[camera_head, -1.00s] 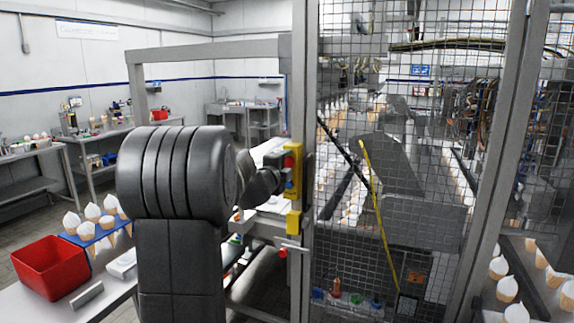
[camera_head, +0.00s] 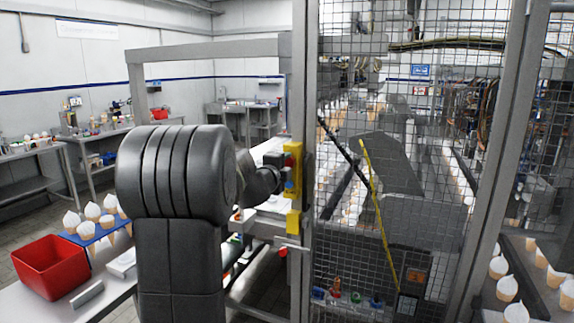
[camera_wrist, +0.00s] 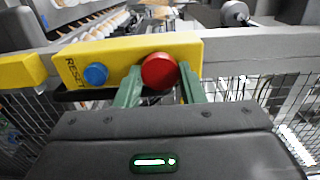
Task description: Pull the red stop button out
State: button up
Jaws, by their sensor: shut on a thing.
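The red stop button (camera_wrist: 159,71) sits on a yellow box (camera_wrist: 120,55) in the wrist view, to the right of a blue button (camera_wrist: 96,74) marked RESET. My gripper (camera_wrist: 162,82) has its two green fingers on either side of the red button and is shut on it. How far the button stands out from the box cannot be told. In the head view the yellow box (camera_head: 293,172) is on a grey post, and my gripper (camera_head: 280,168) reaches it from the left. My arm hides part of the scene there.
A wire mesh cage (camera_head: 345,110) stands to the right of the post, with rows of cones behind it. A red bin (camera_head: 50,267) and a blue rack (camera_head: 95,233) of cones are on the left bench. A yellow block (camera_head: 293,222) is on the post below the box.

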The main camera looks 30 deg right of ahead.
jog(key=shift+s+a+f, duration=0.1)
jog(key=shift+s+a, duration=0.2)
jog(key=shift+a, duration=0.05)
jog(key=shift+f, duration=0.15)
dwell(0.5)
jog(key=shift+s+a, duration=0.2)
jog(key=shift+a, duration=0.05)
jog(key=o, duration=0.9)
jog(key=shift+s+a, duration=0.1)
jog(key=shift+a, duration=0.05)
jog(key=shift+r, duration=0.2)
jog(key=shift+b+v, duration=0.45)
jog(key=shift+v, duration=3)
